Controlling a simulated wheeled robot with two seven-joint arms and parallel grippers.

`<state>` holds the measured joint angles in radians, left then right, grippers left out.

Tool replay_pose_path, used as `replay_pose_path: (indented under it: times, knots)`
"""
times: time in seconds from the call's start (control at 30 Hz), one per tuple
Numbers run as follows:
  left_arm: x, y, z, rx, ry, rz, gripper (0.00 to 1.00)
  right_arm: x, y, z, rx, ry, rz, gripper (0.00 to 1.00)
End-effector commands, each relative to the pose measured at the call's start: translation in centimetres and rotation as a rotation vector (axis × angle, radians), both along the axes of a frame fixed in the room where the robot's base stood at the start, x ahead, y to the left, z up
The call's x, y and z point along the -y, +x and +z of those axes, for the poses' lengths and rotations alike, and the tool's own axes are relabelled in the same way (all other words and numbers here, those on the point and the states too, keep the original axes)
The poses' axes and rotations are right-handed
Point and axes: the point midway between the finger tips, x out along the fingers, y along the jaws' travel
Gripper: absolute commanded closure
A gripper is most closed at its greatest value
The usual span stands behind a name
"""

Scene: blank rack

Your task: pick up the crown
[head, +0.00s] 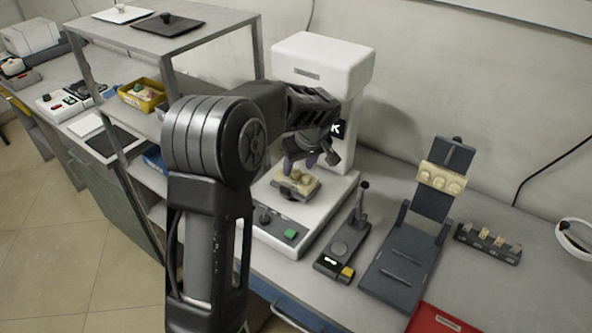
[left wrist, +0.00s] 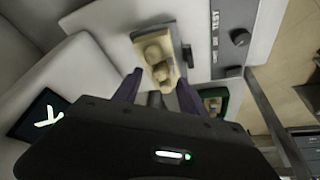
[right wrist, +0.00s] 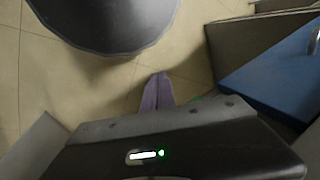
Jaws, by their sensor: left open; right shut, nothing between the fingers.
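My left gripper (head: 311,160) is open and points down over a tan block (head: 303,190) inside the white machine (head: 322,62). The block carries rounded, tooth-like lumps; I cannot tell which of them, if any, is a separate crown. In the left wrist view, the open left fingers (left wrist: 159,88) are apart, with the lumps (left wrist: 156,56) just beyond and between their tips. Nothing is held. My right gripper (right wrist: 157,92) is shut and empty over the floor, and is not seen in the head view.
A dark stand (head: 401,250) bears a tan block with round lumps (head: 441,180). A dark rack (head: 487,243) holds several small blanks. A small lever device (head: 345,240) stands beside the machine. A red tray (head: 440,320) lies at the front. A metal shelf (head: 185,45) stands left.

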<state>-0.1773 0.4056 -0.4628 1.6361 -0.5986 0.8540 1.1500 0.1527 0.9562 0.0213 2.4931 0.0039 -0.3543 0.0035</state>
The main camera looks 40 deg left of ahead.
Motion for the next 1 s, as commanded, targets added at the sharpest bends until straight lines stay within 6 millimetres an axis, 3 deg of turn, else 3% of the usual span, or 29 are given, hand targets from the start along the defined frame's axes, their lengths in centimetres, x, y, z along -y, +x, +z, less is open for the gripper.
replay_pose_path:
  times: [0.2, 0.77, 1.0]
  knots:
    - [-0.8, 0.4, -2.0, 0.000, -0.001, 0.000, 0.51, 0.0, -0.1, 0.6, -0.003, -0.002, -0.001, 1.00]
    - [-0.8, 0.4, -2.1, 0.001, 0.000, 0.000, 0.51, 0.0, -0.1, 0.5, -0.003, -0.002, -0.001, 1.00]
    - [-0.8, 0.4, -2.1, 0.000, -0.001, 0.000, 0.68, 0.0, -0.1, 0.5, -0.003, -0.002, 0.000, 1.00]
